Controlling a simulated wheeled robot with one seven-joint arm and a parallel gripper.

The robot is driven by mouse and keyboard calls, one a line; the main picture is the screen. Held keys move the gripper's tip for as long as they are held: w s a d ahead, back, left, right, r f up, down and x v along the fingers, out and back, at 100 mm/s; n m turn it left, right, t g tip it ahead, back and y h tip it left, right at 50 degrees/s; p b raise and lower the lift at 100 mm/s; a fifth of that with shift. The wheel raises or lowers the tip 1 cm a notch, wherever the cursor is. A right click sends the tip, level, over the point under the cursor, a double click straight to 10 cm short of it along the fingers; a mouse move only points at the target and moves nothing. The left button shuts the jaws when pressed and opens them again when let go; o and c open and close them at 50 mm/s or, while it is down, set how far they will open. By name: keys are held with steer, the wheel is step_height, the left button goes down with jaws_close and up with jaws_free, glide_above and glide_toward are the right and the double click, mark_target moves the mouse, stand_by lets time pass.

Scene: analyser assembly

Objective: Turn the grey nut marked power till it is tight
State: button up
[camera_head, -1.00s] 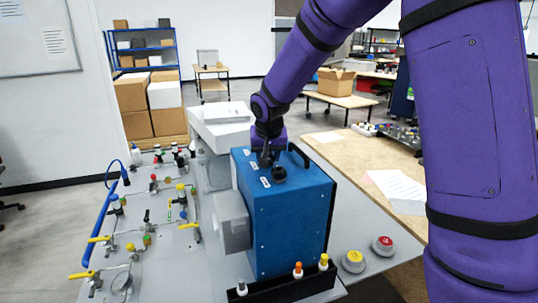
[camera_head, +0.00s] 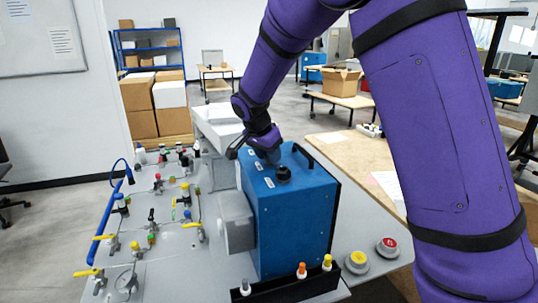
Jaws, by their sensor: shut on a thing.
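The blue analyser box (camera_head: 288,222) stands on the grey bench, with small white labels (camera_head: 258,167) on its top; their print is too small to read. My gripper (camera_head: 270,156) is low over the back of the box top, behind a black round fitting (camera_head: 283,174). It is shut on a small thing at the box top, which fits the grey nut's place. The nut itself is hidden by my fingers and wrist, so its seating cannot be seen. My wrist is turned, with one dark part jutting to the left.
A black handle (camera_head: 303,155) rises at the box's back right, close to my gripper. A panel of valves and fittings (camera_head: 150,215) lies to the left. A black rack (camera_head: 290,290) and two buttons (camera_head: 357,261) are in front and at right.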

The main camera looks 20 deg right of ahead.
steer(key=shift+w+r+m, duration=0.1)
steer(key=shift+m, duration=0.2)
steer(key=o, duration=0.9)
steer(key=shift+o, duration=0.2)
steer(key=shift+a, duration=0.1)
steer(key=v, duration=1)
steer(key=shift+r, duration=0.35)
